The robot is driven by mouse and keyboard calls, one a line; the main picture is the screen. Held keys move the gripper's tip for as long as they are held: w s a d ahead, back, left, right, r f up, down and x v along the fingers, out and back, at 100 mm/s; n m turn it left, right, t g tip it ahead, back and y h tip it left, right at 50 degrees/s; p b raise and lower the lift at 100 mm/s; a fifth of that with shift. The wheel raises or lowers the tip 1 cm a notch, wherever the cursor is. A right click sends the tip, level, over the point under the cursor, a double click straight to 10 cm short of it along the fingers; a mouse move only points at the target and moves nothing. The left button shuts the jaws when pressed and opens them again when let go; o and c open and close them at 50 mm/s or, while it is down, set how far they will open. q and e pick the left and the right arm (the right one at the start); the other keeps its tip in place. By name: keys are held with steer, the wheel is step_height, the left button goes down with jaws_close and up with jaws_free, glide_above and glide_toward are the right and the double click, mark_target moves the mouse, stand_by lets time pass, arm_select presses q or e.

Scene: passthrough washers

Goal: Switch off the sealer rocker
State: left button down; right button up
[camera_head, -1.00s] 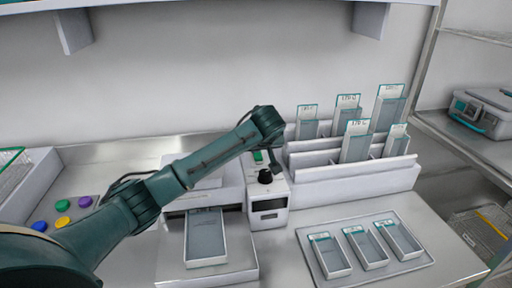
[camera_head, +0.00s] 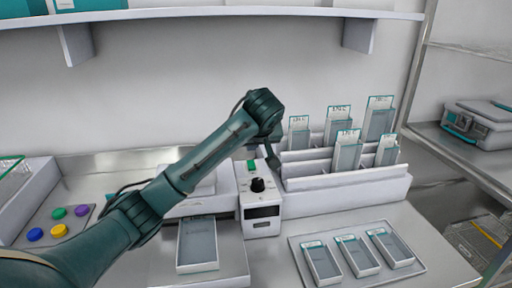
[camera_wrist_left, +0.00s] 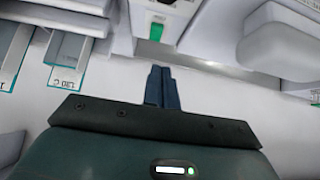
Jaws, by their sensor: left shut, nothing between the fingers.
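The sealer (camera_head: 262,205) is a white box with a black knob (camera_head: 257,185) and a dark display on its front. Its green rocker (camera_head: 251,165) is on the top behind the knob. The rocker also shows in the left wrist view (camera_wrist_left: 156,32), ahead of the fingertips. My left gripper (camera_head: 271,163) is just right of and above the rocker in the head view, apart from it. In the left wrist view its fingers (camera_wrist_left: 162,72) are together and empty. Whether the rocker is on or off cannot be told. My right gripper is in neither view.
A white rack (camera_head: 345,185) with several labelled pouches stands right of the sealer. A tray (camera_head: 408,268) with three shallow boxes lies in front of it. Coloured discs (camera_head: 58,231) lie at the left. A shelf (camera_head: 200,14) crosses above. A grey case (camera_head: 480,125) stands far right.

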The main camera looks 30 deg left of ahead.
arm_select(q)
steer(key=shift+s+d+f+v, duration=0.1)
steer(key=shift+f+v, duration=0.05)
steer(key=shift+v, duration=0.8)
steer(key=shift+s+d+f+v, duration=0.15)
steer(key=shift+v, duration=0.8)
